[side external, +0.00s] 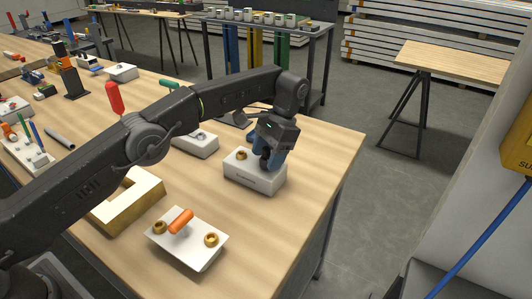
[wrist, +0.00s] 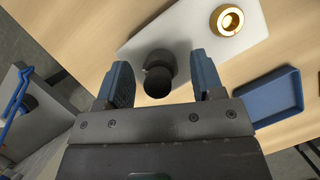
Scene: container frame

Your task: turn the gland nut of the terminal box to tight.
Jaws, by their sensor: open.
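The terminal box (side external: 255,182) is a pale block with a small dark label on its front, standing near the table's right edge. Its pale top (wrist: 185,30) shows in the wrist view. A brass ring-shaped fitting (side external: 241,154) sits on its left part; it also shows in the wrist view (wrist: 227,19). A black round fitting (wrist: 158,74), apparently the gland nut, stands at the box's other end. My gripper (side external: 269,160) points down over that end. In the wrist view my gripper (wrist: 163,80) is open, its blue fingers either side of the black fitting, with visible gaps.
A blue tray (wrist: 268,97) lies beside the box. A white plate (side external: 190,250) with an orange handle and brass fittings is in front. A U-shaped block (side external: 128,207) and another pale box (side external: 196,146) lie to the left. The table's right edge is close.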

